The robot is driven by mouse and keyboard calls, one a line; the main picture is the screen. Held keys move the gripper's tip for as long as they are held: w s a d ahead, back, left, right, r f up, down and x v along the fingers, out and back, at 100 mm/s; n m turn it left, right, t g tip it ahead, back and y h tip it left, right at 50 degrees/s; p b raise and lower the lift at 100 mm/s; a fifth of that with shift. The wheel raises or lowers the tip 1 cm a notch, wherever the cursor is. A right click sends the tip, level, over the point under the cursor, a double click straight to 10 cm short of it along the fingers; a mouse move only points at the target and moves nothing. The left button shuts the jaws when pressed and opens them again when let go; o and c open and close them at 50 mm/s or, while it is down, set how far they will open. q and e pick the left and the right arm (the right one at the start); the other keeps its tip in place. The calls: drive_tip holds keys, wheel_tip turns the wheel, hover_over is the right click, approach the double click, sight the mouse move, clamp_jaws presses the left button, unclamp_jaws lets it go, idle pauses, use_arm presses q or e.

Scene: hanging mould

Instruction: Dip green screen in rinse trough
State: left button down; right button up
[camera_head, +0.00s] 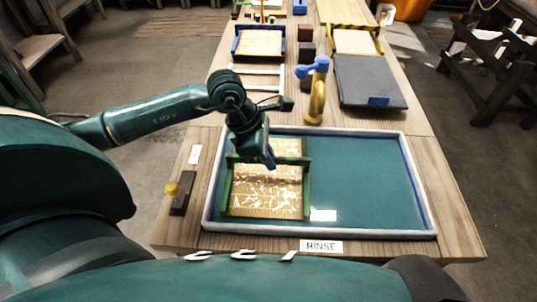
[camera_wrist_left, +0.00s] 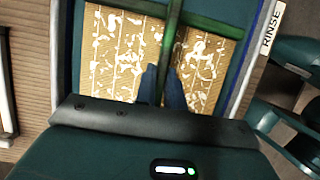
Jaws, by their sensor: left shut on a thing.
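The green screen (camera_head: 265,192) has a green frame and a tan mesh with white scraps. It lies in the left part of the rinse trough (camera_head: 432,205), a pale-rimmed tray of blue-green water. My left gripper (camera_head: 269,163) is above the screen, shut on its green crossbar. In the left wrist view the blue fingers (camera_wrist_left: 162,86) sit either side of the green bar (camera_wrist_left: 174,45), with mesh (camera_wrist_left: 117,50) on both sides. How deep the screen sits in the water I cannot tell. My right gripper is out of view.
A white RINSE label (camera_head: 321,247) is at the trough's front. A blue-and-yellow tap-like post (camera_head: 317,95) and a grey slab (camera_head: 369,82) stand behind it. A blue-framed screen (camera_head: 259,43) is farther back. A small yellow-knobbed block (camera_head: 180,195) is left. The trough's right half is clear.

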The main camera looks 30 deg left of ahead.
sight(270, 173)
use_arm(q)
wheel_tip(270, 173, down, 4)
drive_tip(key=b, duration=0.3)
drive_tip(key=shift+r, duration=0.1)
drive_tip(key=shift+f+b, duration=0.5)
drive_tip(key=shift+f, duration=0.05)
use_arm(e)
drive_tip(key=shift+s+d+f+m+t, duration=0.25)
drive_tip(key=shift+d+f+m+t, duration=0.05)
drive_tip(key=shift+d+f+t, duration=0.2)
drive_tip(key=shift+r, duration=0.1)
use_arm(q)
drive_tip(key=shift+d, duration=0.1)
drive_tip(key=shift+w+d, duration=0.25)
drive_tip(key=shift+d, duration=0.1)
drive_tip(key=shift+w+d, duration=0.2)
drive_tip(key=shift+d, duration=0.3)
drive_tip(key=shift+w+d, duration=0.2)
drive_tip(key=shift+d, duration=0.25)
drive_tip(key=shift+s+a+b, duration=0.25)
drive_tip(key=shift+s+a, duration=0.1)
drive_tip(key=shift+a, duration=0.35)
drive_tip(key=shift+s+a+b, duration=0.25)
drive_tip(key=shift+s+a, duration=0.05)
drive_tip(key=shift+a, duration=0.4)
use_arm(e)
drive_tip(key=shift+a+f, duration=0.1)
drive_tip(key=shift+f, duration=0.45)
